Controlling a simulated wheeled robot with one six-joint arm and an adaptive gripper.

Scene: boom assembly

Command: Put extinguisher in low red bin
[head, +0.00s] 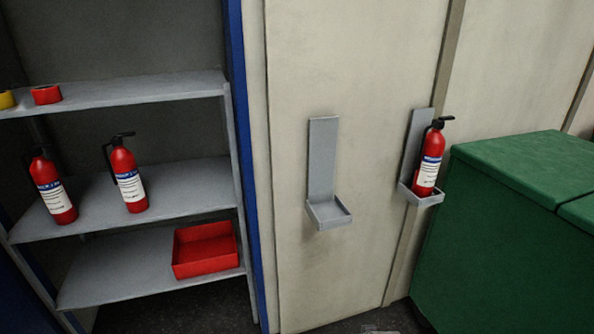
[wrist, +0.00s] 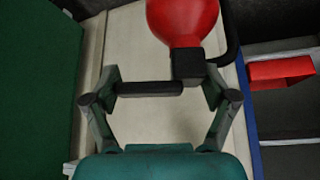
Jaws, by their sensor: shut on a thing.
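In the wrist view my gripper (wrist: 160,86) is shut on the black handle of a red fire extinguisher (wrist: 183,20). The extinguisher's red body reaches past the top edge of the picture, so most of it is hidden. My gripper and this extinguisher do not clearly show in the head view. The low red bin (head: 206,264) is an open, shallow tray on the bottom shelf at the left of the head view. It looks empty. A red tray-like shape (wrist: 280,72) also shows at the right of the wrist view, apart from my gripper.
Two extinguishers (head: 56,188) (head: 127,178) stand on the middle shelf (head: 185,190). Red and yellow rolls sit on the top shelf. One wall bracket (head: 322,160) is empty; another holds an extinguisher (head: 430,160). A green container (head: 490,250) stands at the right.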

